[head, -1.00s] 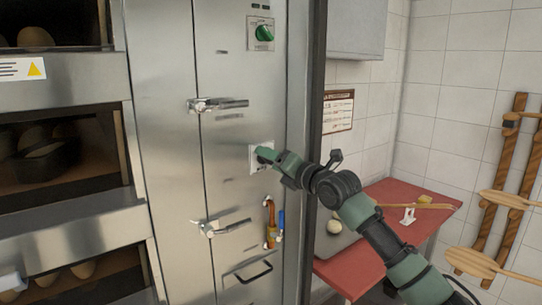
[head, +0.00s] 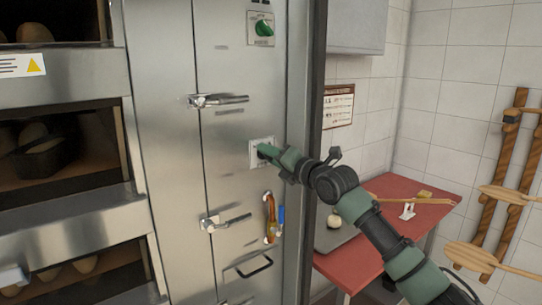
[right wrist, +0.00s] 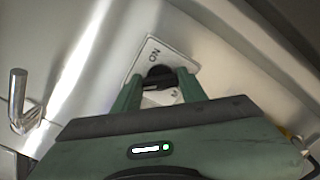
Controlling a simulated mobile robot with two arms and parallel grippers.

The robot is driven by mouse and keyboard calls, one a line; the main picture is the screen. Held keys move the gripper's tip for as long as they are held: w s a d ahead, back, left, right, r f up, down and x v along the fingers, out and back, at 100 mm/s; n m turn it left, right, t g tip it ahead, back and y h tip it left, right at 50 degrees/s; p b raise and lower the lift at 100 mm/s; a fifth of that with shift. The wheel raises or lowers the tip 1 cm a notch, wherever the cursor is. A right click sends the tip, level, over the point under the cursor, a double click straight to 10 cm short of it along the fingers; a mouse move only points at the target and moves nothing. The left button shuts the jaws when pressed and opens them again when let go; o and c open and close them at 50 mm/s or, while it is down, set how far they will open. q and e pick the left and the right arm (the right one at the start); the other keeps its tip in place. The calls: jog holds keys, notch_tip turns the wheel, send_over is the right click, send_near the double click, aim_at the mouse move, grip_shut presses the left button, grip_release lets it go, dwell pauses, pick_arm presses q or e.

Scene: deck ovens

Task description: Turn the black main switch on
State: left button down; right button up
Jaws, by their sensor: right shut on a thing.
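The black main switch (right wrist: 160,77) sits on a white plate (right wrist: 148,55) with the letters ON, seen close up in the right wrist view. In the head view the plate (head: 255,159) is on the steel oven front, and my gripper covers the switch. My right gripper (head: 266,150) is at the plate. In the right wrist view its two green fingers (right wrist: 159,84) are on either side of the black knob, shut on it. Part of the plate's lower lettering is hidden by the fingers. My left gripper is not in view.
A green knob (head: 263,28) is above on the panel. Deck ovens with loaves are on the left. A red table (head: 385,240) stands on the right, with wooden peels (head: 505,197) on the wall.

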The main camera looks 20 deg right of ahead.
jog(key=m+p, duration=0.1)
jog(key=m, duration=0.4)
jog(key=m+p, duration=0.1)
jog(key=m, duration=0.5)
jog(key=m+p, duration=0.1)
jog(key=m, duration=0.4)
jog(key=shift+f+m, duration=0.3)
jog(key=shift+m, duration=0.1)
dwell(0.4)
jog(key=o, duration=1.4)
jog(key=b+v, duration=0.3)
jog(key=v, duration=0.5)
